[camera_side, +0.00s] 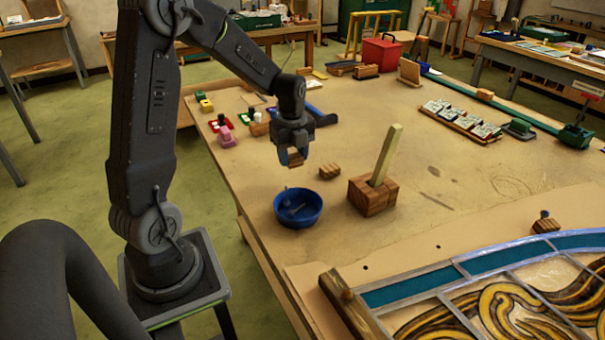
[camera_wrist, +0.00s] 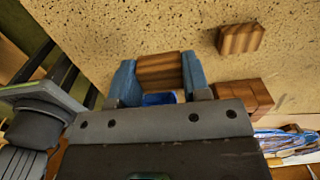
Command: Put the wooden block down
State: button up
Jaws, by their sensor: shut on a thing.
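A small brown striped wooden block is between the fingers of my gripper (camera_side: 291,155), held above the table. In the wrist view the wooden block (camera_wrist: 160,71) sits between the two blue fingertips of my gripper (camera_wrist: 158,78), which is shut on it. The table (camera_side: 265,165) shows below. A second, similar wooden block (camera_side: 329,171) lies on the table to the right of my gripper; it also shows in the wrist view (camera_wrist: 241,39), apart from the fingers.
A blue bowl (camera_side: 298,222) stands nearest below my gripper. A larger wooden block (camera_side: 372,208) with a pale upright stick (camera_side: 386,155) stands right of it. The leaded panel (camera_side: 500,290) fills the front right. Bare table lies around the loose block.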

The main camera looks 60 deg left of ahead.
aim_at(302, 164)
jog(key=shift+w+d+f, duration=0.75)
jog(key=shift+w+f, duration=0.05)
jog(key=shift+w, duration=0.1)
jog(key=shift+f, duration=1.9)
jog(key=shift+f, duration=0.1)
jog(key=o, duration=0.9)
